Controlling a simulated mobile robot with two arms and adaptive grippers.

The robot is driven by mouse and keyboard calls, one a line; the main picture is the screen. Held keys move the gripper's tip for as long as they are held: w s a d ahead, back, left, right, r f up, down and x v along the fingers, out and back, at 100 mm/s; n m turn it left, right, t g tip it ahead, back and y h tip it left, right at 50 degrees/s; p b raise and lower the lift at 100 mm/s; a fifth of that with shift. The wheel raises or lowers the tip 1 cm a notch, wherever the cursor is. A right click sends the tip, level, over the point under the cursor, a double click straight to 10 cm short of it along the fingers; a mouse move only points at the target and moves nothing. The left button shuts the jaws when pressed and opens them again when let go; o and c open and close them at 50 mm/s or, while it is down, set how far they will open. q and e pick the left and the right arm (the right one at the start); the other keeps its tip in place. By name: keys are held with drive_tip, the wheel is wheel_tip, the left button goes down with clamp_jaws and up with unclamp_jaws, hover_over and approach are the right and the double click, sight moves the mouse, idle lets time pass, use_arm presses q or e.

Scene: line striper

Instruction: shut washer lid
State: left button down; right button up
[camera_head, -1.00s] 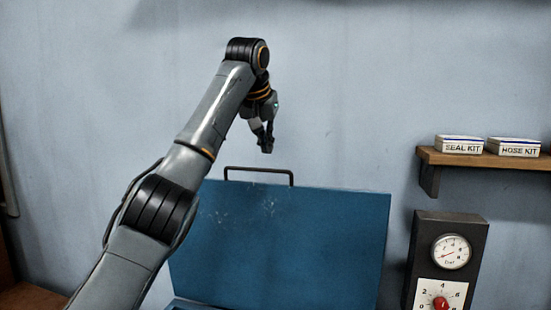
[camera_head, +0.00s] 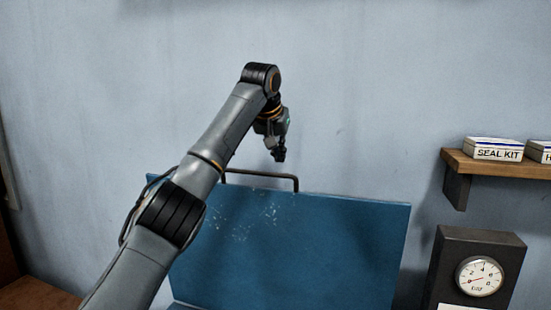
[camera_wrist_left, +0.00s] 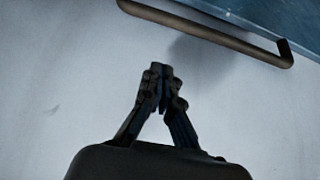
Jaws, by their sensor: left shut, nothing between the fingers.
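The blue washer lid (camera_head: 300,245) stands raised, its broad face toward me, in front of the wall. A dark bar handle (camera_head: 262,174) rises from its top edge; it also shows in the left wrist view (camera_wrist_left: 205,32), with a strip of the lid (camera_wrist_left: 270,15) behind it. My left gripper (camera_head: 279,156) is shut and empty, just above the handle in the head view and apart from it. In the left wrist view the closed fingertips (camera_wrist_left: 161,72) point toward the handle with a gap between. My left arm hides the lid's left part. My right gripper is not in view.
A wooden shelf (camera_head: 500,167) with a seal kit box (camera_head: 493,149) and a second box is on the right wall. Below it stands a dark panel with a gauge (camera_head: 479,276). The wall above the lid is clear.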

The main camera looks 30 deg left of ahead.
sight(275, 174)
use_arm(q)
drive_tip(key=s, duration=0.1)
drive_tip(key=s+f, duration=0.2)
drive_tip(key=shift+d+p, duration=0.3)
drive_tip(key=shift+w+f, duration=0.2)
drive_tip(key=shift+s, duration=0.15)
